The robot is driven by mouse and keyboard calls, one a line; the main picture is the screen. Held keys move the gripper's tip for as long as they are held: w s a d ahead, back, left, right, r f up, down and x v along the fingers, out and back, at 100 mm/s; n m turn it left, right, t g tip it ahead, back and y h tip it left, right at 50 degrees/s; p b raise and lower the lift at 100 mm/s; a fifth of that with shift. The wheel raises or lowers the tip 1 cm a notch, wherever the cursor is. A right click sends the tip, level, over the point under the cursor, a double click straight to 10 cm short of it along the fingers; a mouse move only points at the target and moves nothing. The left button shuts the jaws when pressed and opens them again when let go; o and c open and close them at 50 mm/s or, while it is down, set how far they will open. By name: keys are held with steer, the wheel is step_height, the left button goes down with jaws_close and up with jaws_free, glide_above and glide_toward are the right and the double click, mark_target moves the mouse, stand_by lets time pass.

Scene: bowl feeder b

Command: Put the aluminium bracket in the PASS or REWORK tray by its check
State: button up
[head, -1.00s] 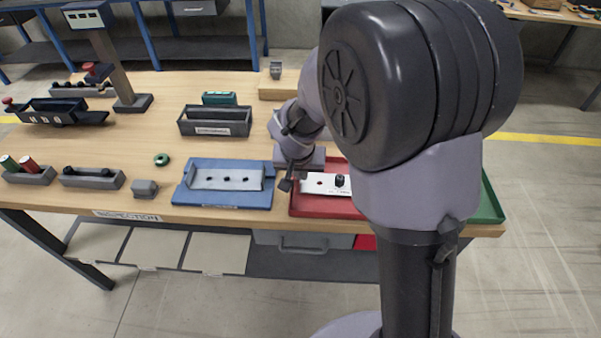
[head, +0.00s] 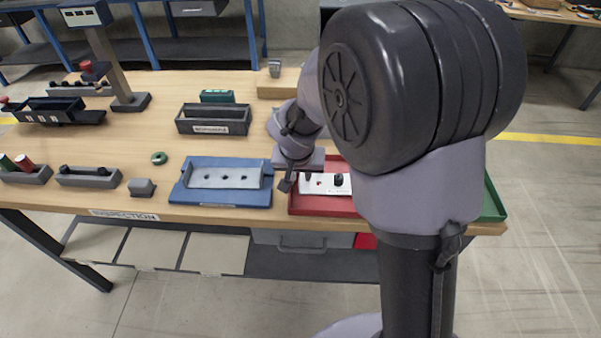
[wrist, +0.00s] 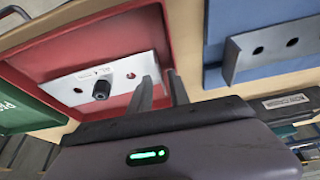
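A pale metal bracket (head: 325,184) lies flat in the red tray (head: 323,212). A black plug stands up from it, and red shows through a hole beside the plug. It also shows in the wrist view (wrist: 119,78), left of my fingers. A second grey bracket (head: 225,177), with several holes, sits in the blue tray (head: 222,197); part of it shows in the wrist view (wrist: 277,46). My gripper (wrist: 161,75) is open and empty, its fingertips apart at the bracket's end over the red tray. The green tray (head: 492,203) is mostly hidden by my arm; its PASS label shows in the wrist view.
A dark open bin (head: 213,121) stands behind the blue tray. A green ring (head: 159,158), a grey block (head: 141,187) and grey holders (head: 88,177) lie at the left. A post with a display (head: 122,62) stands at the back left. The middle of the bench is clear.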

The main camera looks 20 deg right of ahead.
steer(key=s+d+p+v, duration=0.25)
steer(key=p+v, duration=0.35)
steer(key=v, duration=1.3)
steer(key=s+a+r+y, duration=0.1)
steer(key=s+a+r, duration=0.1)
steer(key=s, duration=0.6)
steer(key=s+a+r+t+y, duration=0.1)
steer(key=s+r+y, duration=0.1)
steer(key=s, duration=0.5)
steer(key=shift+s+a+r+m+t+y+b, duration=0.15)
steer(key=shift+s+a+m+t+y+b, duration=0.15)
steer(key=shift+s+a+b, duration=0.1)
